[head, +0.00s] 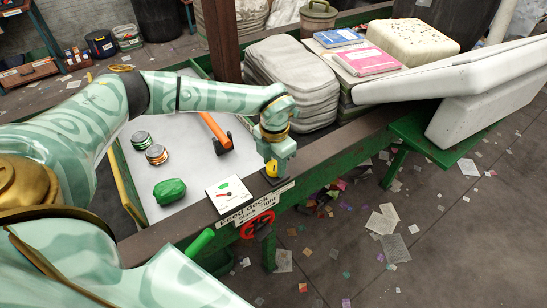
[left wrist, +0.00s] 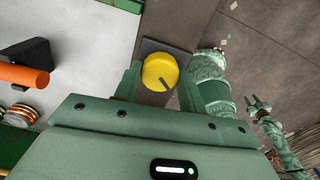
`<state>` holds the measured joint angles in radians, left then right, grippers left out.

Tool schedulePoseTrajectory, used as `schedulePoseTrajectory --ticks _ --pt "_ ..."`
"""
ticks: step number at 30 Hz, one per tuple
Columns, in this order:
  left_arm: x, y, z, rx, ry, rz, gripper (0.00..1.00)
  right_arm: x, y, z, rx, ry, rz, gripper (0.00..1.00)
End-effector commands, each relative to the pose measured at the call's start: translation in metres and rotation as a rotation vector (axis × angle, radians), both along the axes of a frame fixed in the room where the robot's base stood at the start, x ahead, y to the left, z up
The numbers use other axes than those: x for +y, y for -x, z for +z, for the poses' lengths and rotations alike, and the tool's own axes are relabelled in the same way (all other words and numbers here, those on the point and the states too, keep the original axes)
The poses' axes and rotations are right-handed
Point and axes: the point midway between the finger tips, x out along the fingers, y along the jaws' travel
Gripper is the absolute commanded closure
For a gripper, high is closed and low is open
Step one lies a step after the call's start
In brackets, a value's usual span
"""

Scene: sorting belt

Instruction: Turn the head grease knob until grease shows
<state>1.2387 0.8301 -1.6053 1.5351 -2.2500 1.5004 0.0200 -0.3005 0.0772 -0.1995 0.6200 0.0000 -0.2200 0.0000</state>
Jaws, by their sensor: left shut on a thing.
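The yellow round knob (left wrist: 160,72) sits on a dark square plate on the brown beam and carries a dark pointer mark. In the left wrist view the mark points down and right. My left gripper (left wrist: 157,80) is shut on the knob, with one finger on each side. In the head view the gripper (head: 272,168) comes down on the knob (head: 271,169) from above, and little of the knob shows. I cannot make out any grease around it. My right gripper (left wrist: 258,104) shows small in the left wrist view, its fingers apart and empty.
A green lump (head: 170,191), two small tins (head: 156,154) and an orange-handled tool (head: 214,129) are on the pale deck (head: 190,165). Grey stacked sacks (head: 294,82) stand behind the gripper.

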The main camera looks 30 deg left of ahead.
Motion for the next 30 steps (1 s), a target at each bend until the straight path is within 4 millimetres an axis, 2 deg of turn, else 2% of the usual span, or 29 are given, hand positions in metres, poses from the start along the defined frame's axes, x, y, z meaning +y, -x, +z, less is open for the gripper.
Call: schedulePoseTrajectory --ticks 9,23,24,25,30 --pt "0.0004 -0.002 0.0023 -0.006 0.0 -0.091 0.82 -0.0001 -0.0015 0.0086 -0.003 0.0 0.001 0.64" --pt "0.0004 -0.0023 0.0018 -0.007 0.0 -0.101 0.82 -0.0026 -0.0017 0.0089 -0.003 0.003 0.003 0.64" --pt "0.0004 -0.0023 0.0018 -0.007 0.0 -0.101 0.48 -0.0028 -0.0017 0.0089 -0.003 0.003 0.003 0.64" --pt "0.0004 -0.0023 0.0018 -0.007 0.0 -0.101 0.4 -0.0029 -0.0017 0.0089 -0.003 0.003 0.003 0.64" --pt "0.0002 -0.0013 0.001 -0.004 0.0 -0.101 0.38 -0.0029 -0.0018 0.0088 -0.003 0.003 0.003 0.64"
